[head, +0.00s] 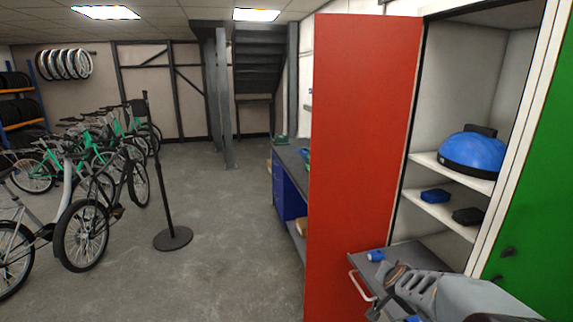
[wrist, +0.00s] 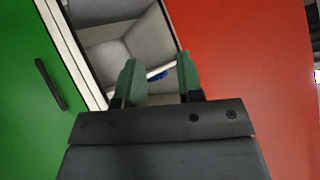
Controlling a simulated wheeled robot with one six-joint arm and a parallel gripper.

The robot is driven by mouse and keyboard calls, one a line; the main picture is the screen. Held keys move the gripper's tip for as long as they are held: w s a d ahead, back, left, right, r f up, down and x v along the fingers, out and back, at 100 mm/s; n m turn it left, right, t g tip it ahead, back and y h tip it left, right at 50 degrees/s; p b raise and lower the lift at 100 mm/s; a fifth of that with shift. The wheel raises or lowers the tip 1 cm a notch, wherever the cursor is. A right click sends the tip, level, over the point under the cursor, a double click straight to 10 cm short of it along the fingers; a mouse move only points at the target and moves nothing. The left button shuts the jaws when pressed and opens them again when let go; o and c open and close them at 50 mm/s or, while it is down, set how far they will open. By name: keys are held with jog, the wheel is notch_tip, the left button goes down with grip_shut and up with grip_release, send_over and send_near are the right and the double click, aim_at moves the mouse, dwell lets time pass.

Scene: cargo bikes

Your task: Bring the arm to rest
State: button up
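My arm reaches in from the lower right of the head view, and my gripper (head: 378,312) is low in front of the open cabinet (head: 455,80). In the wrist view my gripper (wrist: 160,75) has its two green fingers apart, with nothing held between them. Beyond the fingers the wrist view shows the cabinet's pale inside and a small blue thing on a shelf. In the head view the fingertips are small and partly hidden by the arm.
The red door (head: 362,150) stands open left of the cabinet; a green door (head: 540,190) is at right. A pulled-out drawer (head: 365,275) with a handle lies close to my arm. Open floor (head: 225,240) lies left, before bikes and a post.

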jog(key=s+a+r+n+g+y, duration=0.1)
jog(key=s+a+r+n+g, duration=0.1)
jog(key=s+a, duration=0.4)
jog(key=s+a+r+n+g+y, duration=0.2)
jog(key=s+a+n, duration=0.3)
jog(key=s, duration=0.8)
jog(key=shift+s+a+r+g, duration=0.2)
jog(key=shift+a+g, duration=0.25)
jog(key=shift+g, duration=0.35)
